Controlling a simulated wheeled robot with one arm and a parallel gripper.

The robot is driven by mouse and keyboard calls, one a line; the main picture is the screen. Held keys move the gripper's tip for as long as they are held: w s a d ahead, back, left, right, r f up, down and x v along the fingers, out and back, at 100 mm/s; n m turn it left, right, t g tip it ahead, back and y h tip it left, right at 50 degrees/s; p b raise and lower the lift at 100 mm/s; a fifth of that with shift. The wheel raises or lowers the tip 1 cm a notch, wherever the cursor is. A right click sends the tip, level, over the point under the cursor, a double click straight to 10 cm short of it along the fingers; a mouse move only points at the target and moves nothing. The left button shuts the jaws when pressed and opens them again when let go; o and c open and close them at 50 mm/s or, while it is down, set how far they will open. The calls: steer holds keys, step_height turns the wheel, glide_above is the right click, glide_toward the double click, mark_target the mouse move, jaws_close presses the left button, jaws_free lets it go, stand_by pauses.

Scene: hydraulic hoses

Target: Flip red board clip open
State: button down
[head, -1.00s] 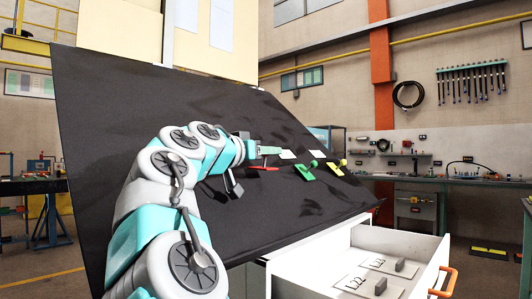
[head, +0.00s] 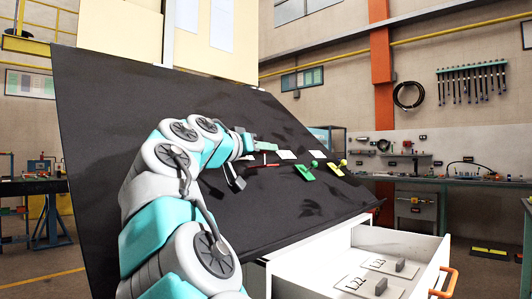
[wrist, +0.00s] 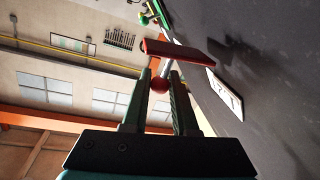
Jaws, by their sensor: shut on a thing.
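The red board clip (head: 263,166) is on the sloping black board, below my gripper (head: 274,146) in the head view. In the wrist view, the clip's flat red plate (wrist: 178,53) lies across the view just beyond the fingertips, on a pale stem. A red ball knob (wrist: 160,83) at the stem's end sits between the two fingers. My gripper (wrist: 161,78) is shut on this knob. The plate stands out from the board in the wrist view. Where the clip meets the board is hard to make out.
A green clip (head: 308,173) and a yellow clip (head: 338,168) are further right on the black board (head: 120,150). A white label card (wrist: 225,94) is on the board beside the red clip. An open drawer (head: 345,238) juts out below the board.

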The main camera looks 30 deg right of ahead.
steer(key=shift+w+a+r+n, duration=0.2)
steer(key=shift+w+n, duration=0.3)
steer(key=shift+n, duration=0.5)
steer(key=c, duration=0.7)
jaws_free()
steer(key=shift+r, duration=0.1)
steer(key=v, duration=0.7)
steer(key=shift+s+a+b, duration=0.2)
steer(key=shift+a+b, duration=0.15)
steer(key=shift+b, duration=0.05)
steer(key=shift+r, duration=0.1)
